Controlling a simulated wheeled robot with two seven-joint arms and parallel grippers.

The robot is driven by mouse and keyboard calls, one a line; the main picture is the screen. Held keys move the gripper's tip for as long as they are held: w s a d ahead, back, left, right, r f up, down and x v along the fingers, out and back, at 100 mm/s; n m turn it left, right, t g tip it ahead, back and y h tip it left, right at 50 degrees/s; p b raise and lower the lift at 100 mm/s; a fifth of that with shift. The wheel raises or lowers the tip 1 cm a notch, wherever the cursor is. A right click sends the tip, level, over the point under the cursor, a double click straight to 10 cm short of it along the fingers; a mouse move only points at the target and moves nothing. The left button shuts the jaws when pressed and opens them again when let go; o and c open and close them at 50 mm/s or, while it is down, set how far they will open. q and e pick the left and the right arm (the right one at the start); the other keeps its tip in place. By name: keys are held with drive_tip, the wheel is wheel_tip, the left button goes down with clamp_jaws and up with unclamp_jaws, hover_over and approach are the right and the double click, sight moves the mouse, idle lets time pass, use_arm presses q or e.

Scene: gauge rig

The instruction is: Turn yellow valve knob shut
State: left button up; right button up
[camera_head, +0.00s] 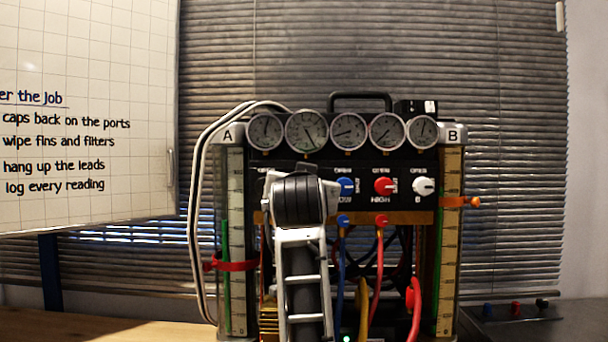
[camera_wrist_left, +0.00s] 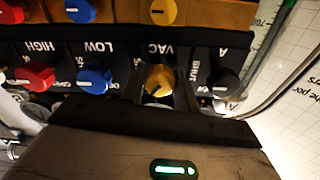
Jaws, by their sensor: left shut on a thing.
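The yellow valve knob (camera_wrist_left: 160,79) shows in the left wrist view below the label VAC, which appears upside down there. My left gripper (camera_wrist_left: 161,94) has its dark fingers on either side of the knob and is shut on it. The knob's pointer mark is too dim to read surely. In the head view my left arm and wrist stand in front of the gauge rig (camera_head: 310,160) and hide the yellow knob and the fingertips. My right gripper is in neither view.
Beside the yellow knob are a blue knob (camera_wrist_left: 95,78), a red knob (camera_wrist_left: 35,76) and a black knob (camera_wrist_left: 226,87). A white knob (camera_head: 423,187) sits at the panel's right. Coloured hoses, including a red hose (camera_head: 414,305), hang below. A whiteboard (camera_head: 90,60) stands left.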

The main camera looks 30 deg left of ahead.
use_arm(q)
drive_tip(key=shift+r+m+p, duration=0.2)
drive_tip(key=shift+m+p, duration=0.65)
drive_tip(key=shift+m, duration=0.15)
drive_tip(key=m+p, duration=0.3)
drive_tip(key=p, duration=0.1)
drive_tip(key=shift+m, duration=0.3)
drive_tip(key=m+p, duration=0.3)
drive_tip(key=shift+f+m+p, duration=0.1)
drive_tip(key=shift+m+p, duration=0.6)
drive_tip(key=shift+p, duration=0.3)
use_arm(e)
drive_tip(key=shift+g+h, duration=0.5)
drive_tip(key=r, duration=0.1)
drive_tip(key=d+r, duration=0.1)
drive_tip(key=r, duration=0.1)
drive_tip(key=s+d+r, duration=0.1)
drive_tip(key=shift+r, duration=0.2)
use_arm(q)
drive_tip(key=shift+f+m, duration=0.1)
drive_tip(key=shift+m, duration=0.2)
drive_tip(key=o, duration=1)
drive_tip(key=shift+c, duration=0.2)
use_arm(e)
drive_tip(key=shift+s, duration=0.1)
